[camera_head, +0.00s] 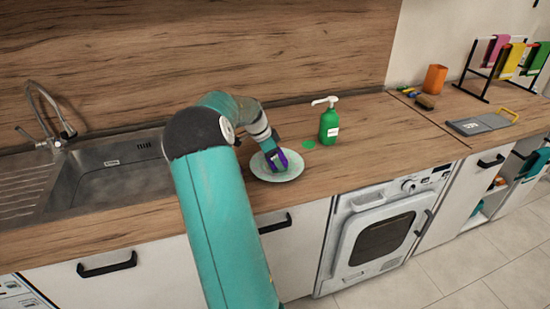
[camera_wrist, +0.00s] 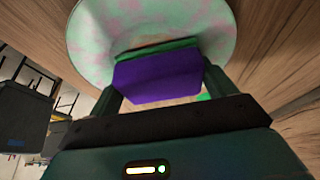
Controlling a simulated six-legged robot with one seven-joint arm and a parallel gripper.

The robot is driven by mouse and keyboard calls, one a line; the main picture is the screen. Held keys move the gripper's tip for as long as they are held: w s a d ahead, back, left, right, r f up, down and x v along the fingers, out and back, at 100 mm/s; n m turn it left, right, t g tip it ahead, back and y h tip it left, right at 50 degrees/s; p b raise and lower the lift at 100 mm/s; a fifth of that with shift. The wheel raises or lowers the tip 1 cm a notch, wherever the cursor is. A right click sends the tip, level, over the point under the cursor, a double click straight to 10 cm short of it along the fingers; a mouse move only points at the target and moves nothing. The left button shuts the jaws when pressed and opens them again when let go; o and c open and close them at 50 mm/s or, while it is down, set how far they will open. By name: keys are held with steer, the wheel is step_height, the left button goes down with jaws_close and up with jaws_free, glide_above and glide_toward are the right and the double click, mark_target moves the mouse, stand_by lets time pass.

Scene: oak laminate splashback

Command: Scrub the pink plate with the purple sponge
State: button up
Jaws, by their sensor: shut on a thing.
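The plate (camera_head: 292,174) lies on the wooden counter in front of the green soap bottle. In the wrist view the plate (camera_wrist: 90,45) looks pale green with pink blotches. The purple sponge (camera_wrist: 155,78) has a green layer on its plate side. My gripper (camera_head: 275,160) is over the plate, shut on the sponge; its fingers (camera_wrist: 160,88) hold the sponge's two ends. The sponge (camera_head: 282,160) is at or just above the plate's surface; I cannot tell whether it touches. Part of the plate is hidden behind the sponge and gripper.
A green pump bottle (camera_head: 329,124) stands behind and right of the plate, with a green spot (camera_head: 309,144) beside it. A sink (camera_head: 105,170) is at the left. An orange cup (camera_head: 434,79) and a drying rack (camera_head: 490,68) stand at the far right.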

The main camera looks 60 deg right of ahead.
steer(key=shift+s+a, duration=0.45)
steer(key=shift+a, duration=0.05)
stand_by(0.8)
steer(key=shift+w+d, duration=0.1)
steer(key=shift+w+d, duration=0.4)
steer(key=shift+s+a, duration=0.5)
steer(key=shift+d, duration=0.1)
steer(key=shift+w+d, duration=0.15)
steer(key=shift+w, duration=0.1)
